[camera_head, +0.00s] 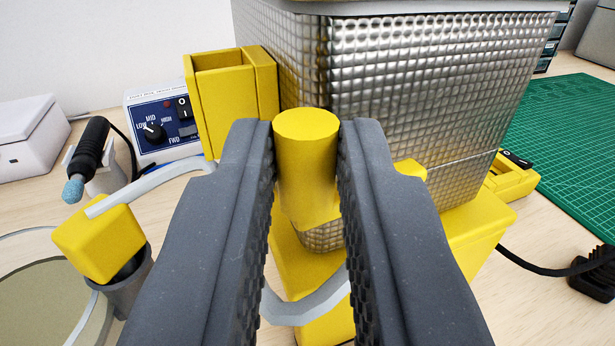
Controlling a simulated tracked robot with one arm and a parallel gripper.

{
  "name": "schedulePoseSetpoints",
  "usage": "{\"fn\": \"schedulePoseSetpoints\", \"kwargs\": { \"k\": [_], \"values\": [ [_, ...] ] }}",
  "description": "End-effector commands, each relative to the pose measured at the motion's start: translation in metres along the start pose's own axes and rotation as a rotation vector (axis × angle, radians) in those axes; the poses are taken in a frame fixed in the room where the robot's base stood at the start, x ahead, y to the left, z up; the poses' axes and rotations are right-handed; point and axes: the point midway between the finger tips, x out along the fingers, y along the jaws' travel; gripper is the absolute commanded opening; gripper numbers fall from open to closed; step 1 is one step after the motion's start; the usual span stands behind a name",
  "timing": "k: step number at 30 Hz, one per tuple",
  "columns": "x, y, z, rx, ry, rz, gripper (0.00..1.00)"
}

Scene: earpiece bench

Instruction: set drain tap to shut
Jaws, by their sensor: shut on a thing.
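A yellow cylindrical knob (306,165) sits in the middle of the camera view, in front of the corner of a dimpled metal tank (420,90). It appears to be the drain tap's handle. My gripper (307,150) is shut on this knob, one dark finger on each side. The knob's top stands out between the fingertips. The tank rests on a yellow base (475,225). A grey curved hose (310,303) shows below the knob between the fingers. The tap's body and its marks are mostly hidden by my fingers.
A yellow open holder (225,95) is behind left. A blue-faced control box (160,125) and a rotary tool (88,155) stand at left. A yellow block (98,240) on a grey cup (125,285) is near left. A green mat (570,150) lies right, with a black cable (540,265) before it.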

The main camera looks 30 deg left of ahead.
Motion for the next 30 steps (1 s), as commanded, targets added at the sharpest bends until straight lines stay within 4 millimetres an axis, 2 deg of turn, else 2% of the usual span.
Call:
{"fn": "schedulePoseSetpoints", "kwargs": {
  "k": [14,15,17,18,30],
  "values": [
    [0.0012,-0.0013,0.0002,-0.001,0.000,0.047,0.00],
    [0.0012,-0.0012,0.0001,-0.001,0.000,0.047,0.19],
    [0.0012,-0.0012,0.0001,-0.001,0.000,0.047,0.35],
    [0.0012,-0.0012,0.0001,-0.001,0.000,0.046,0.38],
    [0.0012,-0.0013,-0.0002,-0.001,0.000,0.046,0.38]
  ]
}}
